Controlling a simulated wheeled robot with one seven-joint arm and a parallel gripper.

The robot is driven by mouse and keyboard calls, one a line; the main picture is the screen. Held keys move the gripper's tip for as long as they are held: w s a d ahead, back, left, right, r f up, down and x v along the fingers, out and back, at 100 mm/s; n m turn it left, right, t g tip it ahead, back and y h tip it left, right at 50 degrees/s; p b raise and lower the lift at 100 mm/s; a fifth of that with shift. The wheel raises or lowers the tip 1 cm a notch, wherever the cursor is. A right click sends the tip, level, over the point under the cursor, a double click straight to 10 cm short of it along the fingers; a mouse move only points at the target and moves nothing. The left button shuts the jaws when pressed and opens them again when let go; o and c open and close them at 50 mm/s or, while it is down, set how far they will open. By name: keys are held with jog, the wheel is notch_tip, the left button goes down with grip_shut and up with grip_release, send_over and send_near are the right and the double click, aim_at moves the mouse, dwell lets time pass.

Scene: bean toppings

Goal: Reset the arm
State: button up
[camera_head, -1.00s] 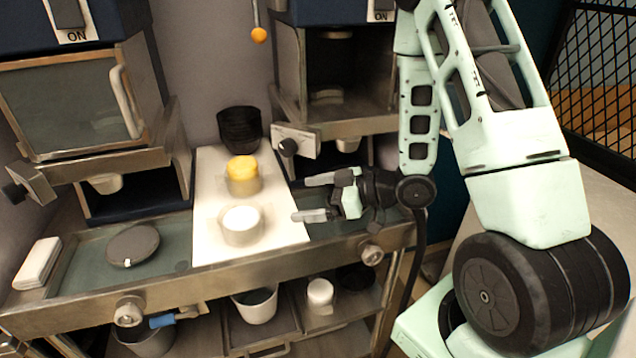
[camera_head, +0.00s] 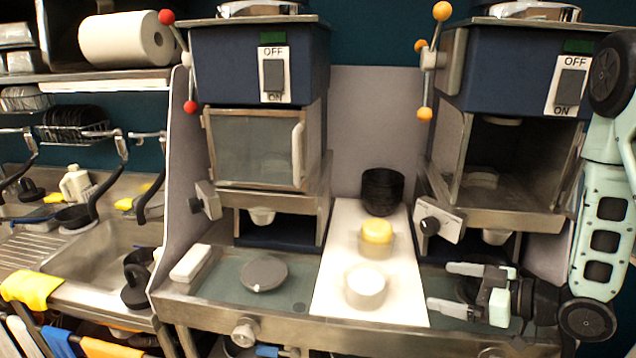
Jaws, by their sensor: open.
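My gripper (camera_head: 448,288) is at the right of the worktop, in front of the right machine (camera_head: 520,75). Its two pale fingers are apart with nothing between them, and they point left toward the white board (camera_head: 335,255). On that board stand a clear cup with yellow contents (camera_head: 376,233) and a clear cup with white contents (camera_head: 365,287). The white cup is the nearer one to the fingers, with a gap between. My arm rises along the right edge, partly out of view.
The left machine (camera_head: 262,65) has a closed glass door; the right machine's chamber is open. A black bowl stack (camera_head: 382,190) stands behind the board. A grey round lid (camera_head: 264,273) and a white block (camera_head: 191,262) lie on the left worktop. A sink (camera_head: 110,250) is further left.

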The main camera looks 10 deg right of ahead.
jog(key=w+a+f+g+h+b, duration=0.1)
jog(key=a+f+g+h+b, duration=0.15)
jog(key=a, duration=0.25)
jog(key=w+a+f+g+h+b, duration=0.1)
jog(key=a+g+h+b, duration=0.15)
jog(key=a+h, duration=0.2)
jog(key=s+a+r+g+h+b, duration=0.1)
jog(key=s+a, duration=0.3)
jog(key=s, duration=0.7)
jog(key=s+a+r+g+h+b, duration=0.1)
jog(key=s+a+r+g+b, duration=0.1)
jog(key=s, duration=0.9)
jog(key=a+g+b, duration=0.1)
jog(key=a+g, duration=0.1)
jog(key=a, duration=0.1)
jog(key=shift+s+a+r+m+g+b, duration=0.15)
jog(key=shift+s+m+g+b, duration=0.15)
jog(key=shift+m, duration=0.1)
